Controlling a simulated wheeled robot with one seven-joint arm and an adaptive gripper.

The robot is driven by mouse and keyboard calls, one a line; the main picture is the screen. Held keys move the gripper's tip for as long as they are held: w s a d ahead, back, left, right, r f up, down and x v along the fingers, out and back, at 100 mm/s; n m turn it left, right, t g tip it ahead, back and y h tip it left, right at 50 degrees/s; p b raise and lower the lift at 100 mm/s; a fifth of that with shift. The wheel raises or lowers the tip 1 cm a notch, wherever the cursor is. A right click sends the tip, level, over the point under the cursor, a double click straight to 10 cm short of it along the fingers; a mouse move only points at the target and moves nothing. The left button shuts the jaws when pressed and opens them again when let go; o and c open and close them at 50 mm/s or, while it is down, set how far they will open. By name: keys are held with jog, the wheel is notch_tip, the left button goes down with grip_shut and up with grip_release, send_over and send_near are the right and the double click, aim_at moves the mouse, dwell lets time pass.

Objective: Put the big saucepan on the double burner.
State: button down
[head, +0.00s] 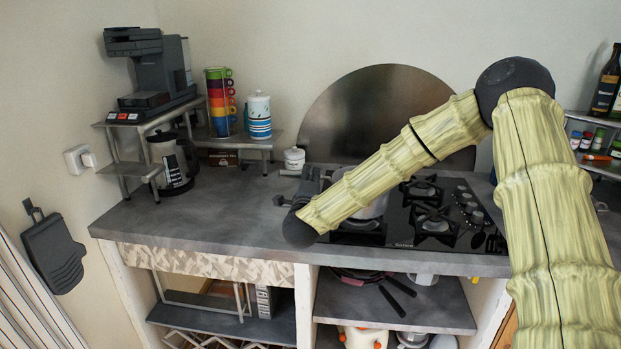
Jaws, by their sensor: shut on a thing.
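The big saucepan (374,208) is a grey metal pan on or just above the left part of the black hob (402,239). My forearm hides much of it, so I cannot tell whether its base touches the hob. My gripper (312,178) is at the pan's left side, shut on what seems to be its handle; the grip is partly hidden. Burners with black grates show at the back right (425,189) and front right (435,223) of the hob. Part of another grate shows at front left, below the pan. I cannot tell which burner is the double one.
A small white lidded pot (294,158) stands behind my gripper. A round metal splash plate (372,95) is behind the hob. A coffee machine (150,75), stacked mugs (220,100) and a jar (259,115) stand left. The grey counter (200,215) left of my gripper is clear.

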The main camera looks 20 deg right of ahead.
jog(key=shift+f+b, duration=0.25)
jog(key=shift+b, duration=0.15)
dwell(0.3)
jog(key=c, duration=1.3)
grip_release()
jog(key=shift+f, duration=0.1)
